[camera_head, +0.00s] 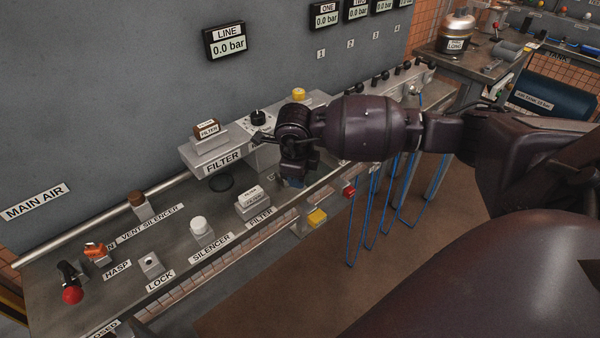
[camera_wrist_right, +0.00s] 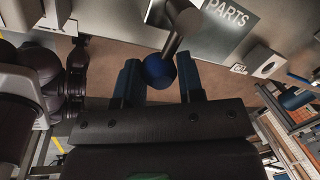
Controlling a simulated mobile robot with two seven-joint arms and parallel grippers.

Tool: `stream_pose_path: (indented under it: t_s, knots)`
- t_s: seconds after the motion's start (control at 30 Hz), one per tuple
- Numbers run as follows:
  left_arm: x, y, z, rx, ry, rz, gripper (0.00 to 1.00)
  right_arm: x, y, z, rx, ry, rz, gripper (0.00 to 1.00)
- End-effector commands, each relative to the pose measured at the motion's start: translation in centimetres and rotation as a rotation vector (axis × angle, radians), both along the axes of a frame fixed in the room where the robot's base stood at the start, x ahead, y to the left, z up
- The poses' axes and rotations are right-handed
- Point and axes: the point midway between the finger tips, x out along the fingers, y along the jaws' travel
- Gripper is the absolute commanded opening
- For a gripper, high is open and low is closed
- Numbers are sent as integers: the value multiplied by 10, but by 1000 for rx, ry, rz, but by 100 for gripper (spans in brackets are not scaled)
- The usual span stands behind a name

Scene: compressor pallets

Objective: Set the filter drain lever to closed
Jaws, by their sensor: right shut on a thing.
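In the right wrist view a lever with a grey rod (camera_wrist_right: 181,33) and a dark blue ball knob (camera_wrist_right: 159,71) sits between the fingers of my right gripper (camera_wrist_right: 161,82). The fingers are shut on the knob, one on each side. In the head view my right gripper (camera_head: 294,178) points down in front of the filter housing, right of its FILTER label (camera_head: 223,162). The lever is hidden behind my gripper there, and I cannot read its open or closed marking. My left gripper is not in view.
The bench below carries a white silencer (camera_head: 199,227), a filter block (camera_head: 253,203), a lock block (camera_head: 150,265) and a red-knobbed lever (camera_head: 72,294). A yellow knob (camera_head: 299,95) and black dial (camera_head: 258,117) stand close behind my gripper. Blue hoses (camera_head: 358,215) hang to its right.

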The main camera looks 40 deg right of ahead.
Motion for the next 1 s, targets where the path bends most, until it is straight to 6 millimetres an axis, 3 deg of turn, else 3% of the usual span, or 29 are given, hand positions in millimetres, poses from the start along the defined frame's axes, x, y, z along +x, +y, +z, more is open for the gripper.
stream_pose_path:
  t_s: [0.13,0.17,0.3,0.67,1.0]
  knots:
    - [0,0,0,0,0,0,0,-2,5,-3,11,4,10,12]
    - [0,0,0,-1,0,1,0,-1,5,-3,11,4,10,40]
    - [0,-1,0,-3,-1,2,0,-1,4,-2,9,2,8,60]
    - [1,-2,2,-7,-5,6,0,0,2,5,3,-2,4,60]
    - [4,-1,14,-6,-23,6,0,-6,11,60,3,-6,6,60]
